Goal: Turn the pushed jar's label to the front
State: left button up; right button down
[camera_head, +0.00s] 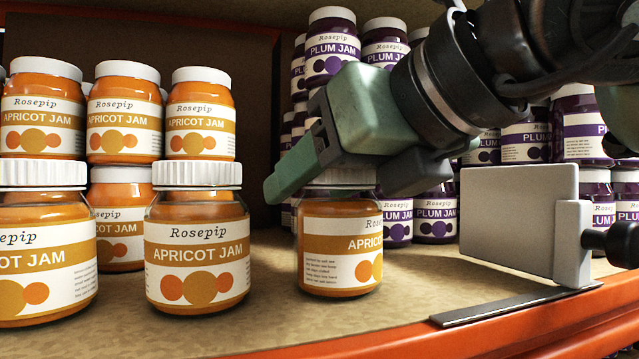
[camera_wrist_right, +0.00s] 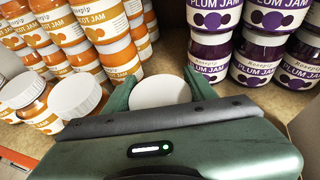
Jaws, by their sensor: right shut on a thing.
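The single apricot jam jar (camera_head: 340,250) stands upright near the shelf front, to the right of the other apricot jars. Its label is turned towards the right: small print shows at left, and the lettering runs off the right side. My right gripper (camera_head: 345,172) reaches down from above with a finger on either side of the jar's white lid and is shut on it. The lid (camera_wrist_right: 160,92) also shows between the fingers in the right wrist view, while the jar's body is hidden there. My left gripper is not in view.
An apricot jar (camera_head: 197,260) stands just left with its label facing front; more are stacked behind. Stacked plum jars (camera_head: 388,40) fill the back right. A pale upright plate (camera_head: 518,222) with a black knob stands right, by a metal strip (camera_head: 515,305) along the orange shelf edge (camera_head: 480,340).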

dwell(0.3)
jog(key=shift+c, duration=2.1)
grip_release()
jog(key=shift+s, duration=0.1)
jog(key=shift+f, duration=0.15)
jog(key=shift+s+d+b, duration=0.2)
jog(key=shift+b, duration=0.1)
jog(key=b+v, duration=0.2)
jog(key=v, duration=0.5)
jog(key=shift+r, duration=0.25)
